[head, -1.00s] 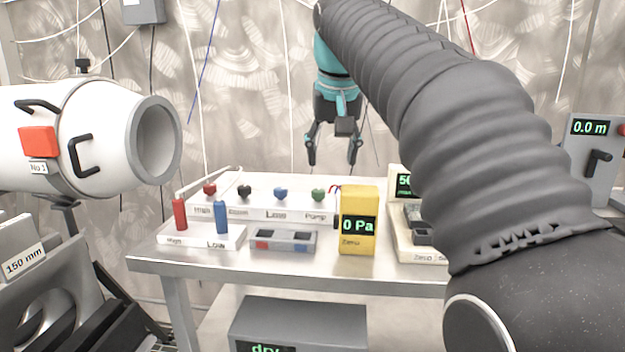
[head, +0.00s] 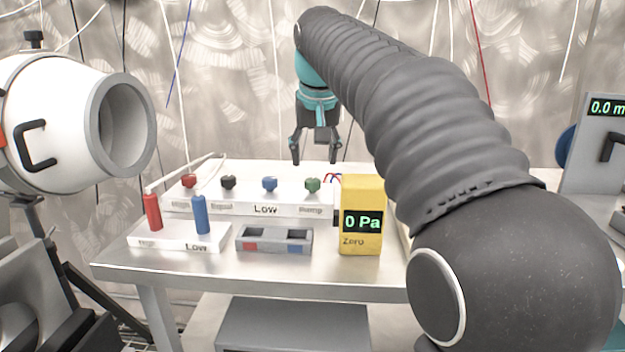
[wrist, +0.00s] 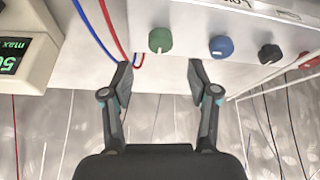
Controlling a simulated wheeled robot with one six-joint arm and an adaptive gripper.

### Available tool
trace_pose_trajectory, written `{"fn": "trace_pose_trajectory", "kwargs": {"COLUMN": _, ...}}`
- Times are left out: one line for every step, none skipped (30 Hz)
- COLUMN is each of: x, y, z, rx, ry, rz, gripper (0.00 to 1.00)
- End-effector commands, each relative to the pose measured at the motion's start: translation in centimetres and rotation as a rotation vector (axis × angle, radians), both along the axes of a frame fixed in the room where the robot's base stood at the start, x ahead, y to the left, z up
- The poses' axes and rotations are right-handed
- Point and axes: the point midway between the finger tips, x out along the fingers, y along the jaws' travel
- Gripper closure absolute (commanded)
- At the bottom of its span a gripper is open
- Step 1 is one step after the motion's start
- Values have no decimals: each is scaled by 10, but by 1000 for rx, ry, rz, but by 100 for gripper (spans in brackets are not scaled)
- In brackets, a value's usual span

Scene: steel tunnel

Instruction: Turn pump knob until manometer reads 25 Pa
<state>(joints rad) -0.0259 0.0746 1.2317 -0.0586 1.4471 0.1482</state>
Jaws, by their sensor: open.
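The pump knob is the green knob (head: 312,184), at the right end of a row on a white panel (head: 265,209). It also shows in the wrist view (wrist: 160,39), with a light mark on its face. The yellow manometer (head: 361,192) stands on the table right of the panel and reads 0 Pa. My gripper (head: 315,158) is open and empty, pointing down above and behind the green knob. In the wrist view, the green knob lies beyond and between the open fingertips (wrist: 160,72), apart from them.
Blue (head: 269,184), black (head: 228,182) and red (head: 188,180) knobs sit left of the green one. Red (head: 152,211) and blue (head: 200,214) handles stand in front. A grey block (head: 274,239) lies near the manometer. Red and blue wires run beside the gripper in the wrist view.

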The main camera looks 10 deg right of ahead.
Motion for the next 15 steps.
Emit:
{"fn": "trace_pose_trajectory", "kwargs": {"x": 3, "y": 0, "z": -12, "rx": 0, "ry": 2, "rz": 0, "gripper": 40}}
{"fn": "trace_pose_trajectory", "kwargs": {"x": 5, "y": 0, "z": -16, "rx": 0, "ry": 3, "rz": 1, "gripper": 40}}
{"fn": "trace_pose_trajectory", "kwargs": {"x": 8, "y": 0, "z": -22, "rx": 0, "ry": 2, "rz": 1, "gripper": 40}}
{"fn": "trace_pose_trajectory", "kwargs": {"x": 10, "y": -1, "z": -27, "rx": 0, "ry": 2, "rz": 1, "gripper": 40}}
{"fn": "trace_pose_trajectory", "kwargs": {"x": 12, "y": -1, "z": -31, "rx": 0, "ry": 3, "rz": 1, "gripper": 40}}
{"fn": "trace_pose_trajectory", "kwargs": {"x": 14, "y": -1, "z": -36, "rx": 0, "ry": 1, "rz": 2, "gripper": 40}}
{"fn": "trace_pose_trajectory", "kwargs": {"x": 16, "y": -1, "z": -39, "rx": 0, "ry": 1, "rz": 2, "gripper": 40}}
{"fn": "trace_pose_trajectory", "kwargs": {"x": 17, "y": -1, "z": -42, "rx": 0, "ry": 2, "rz": 2, "gripper": 40}}
{"fn": "trace_pose_trajectory", "kwargs": {"x": 18, "y": -1, "z": -46, "rx": 0, "ry": 2, "rz": 2, "gripper": 40}}
{"fn": "trace_pose_trajectory", "kwargs": {"x": 19, "y": -1, "z": -48, "rx": 0, "ry": 1, "rz": 2, "gripper": 40}}
{"fn": "trace_pose_trajectory", "kwargs": {"x": 20, "y": -1, "z": -50, "rx": 0, "ry": 1, "rz": 2, "gripper": 40}}
{"fn": "trace_pose_trajectory", "kwargs": {"x": 21, "y": -1, "z": -52, "rx": 0, "ry": 1, "rz": 2, "gripper": 40}}
{"fn": "trace_pose_trajectory", "kwargs": {"x": 22, "y": -1, "z": -53, "rx": 0, "ry": 0, "rz": 2, "gripper": 40}}
{"fn": "trace_pose_trajectory", "kwargs": {"x": 22, "y": -1, "z": -54, "rx": 0, "ry": 0, "rz": 2, "gripper": 40}}
{"fn": "trace_pose_trajectory", "kwargs": {"x": 22, "y": -1, "z": -55, "rx": 0, "ry": 0, "rz": 3, "gripper": 40}}
